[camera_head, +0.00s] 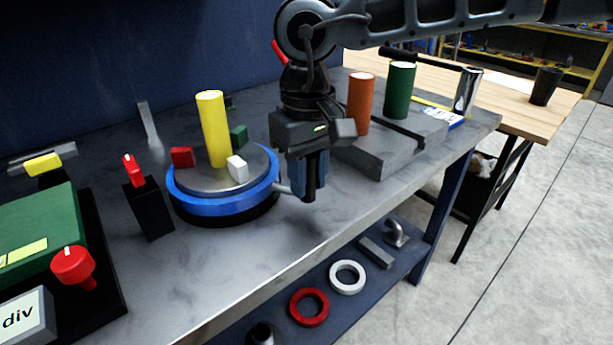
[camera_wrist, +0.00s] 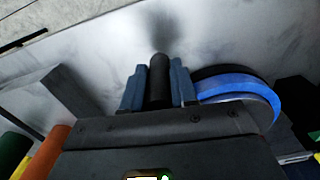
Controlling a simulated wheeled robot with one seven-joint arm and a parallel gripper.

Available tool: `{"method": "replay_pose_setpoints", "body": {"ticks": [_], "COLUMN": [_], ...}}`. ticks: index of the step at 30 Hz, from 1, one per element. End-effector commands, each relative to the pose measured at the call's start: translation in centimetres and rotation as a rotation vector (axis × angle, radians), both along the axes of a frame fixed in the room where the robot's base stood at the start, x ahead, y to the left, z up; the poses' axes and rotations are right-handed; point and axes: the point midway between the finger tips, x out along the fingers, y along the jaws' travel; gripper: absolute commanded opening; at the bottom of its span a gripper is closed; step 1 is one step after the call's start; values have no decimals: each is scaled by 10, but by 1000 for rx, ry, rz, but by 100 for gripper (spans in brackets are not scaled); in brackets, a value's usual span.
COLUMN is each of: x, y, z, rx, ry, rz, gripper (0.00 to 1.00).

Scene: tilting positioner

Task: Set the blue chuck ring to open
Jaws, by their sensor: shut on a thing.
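The blue chuck ring (camera_head: 222,205) runs around a round grey plate (camera_head: 205,178) on the bench. A yellow cylinder (camera_head: 214,130) stands on the plate among a red jaw (camera_head: 182,157), a green jaw (camera_head: 239,137) and a white jaw (camera_head: 237,168). A gap shows between the red jaw and the cylinder. A short grey rod (camera_head: 283,189) sticks out of the ring's right side toward my gripper (camera_head: 308,190). My gripper points down and is shut on the black handle (camera_wrist: 159,82) at the rod's end. The ring also shows right of my fingers in the wrist view (camera_wrist: 228,86).
Orange (camera_head: 361,104) and green (camera_head: 400,92) cylinders stand on a grey block (camera_head: 385,155) behind and right of my gripper. A black post with a red switch (camera_head: 148,205) stands left of the ring. The bench in front is clear to its edge.

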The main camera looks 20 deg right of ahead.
Motion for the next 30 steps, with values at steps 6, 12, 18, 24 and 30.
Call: {"method": "replay_pose_setpoints", "body": {"ticks": [6,12,18,24,30], "x": [1,1,0,1,1], "y": [-1,-1,0,-1,-1], "z": [0,0,0,8,38], "rx": [-2,-1,-1,-3,-2], "ry": [-1,-1,-1,-3,-4], "rz": [-5,-3,-2,-1,-2], "gripper": [28,48,53,53,53]}}
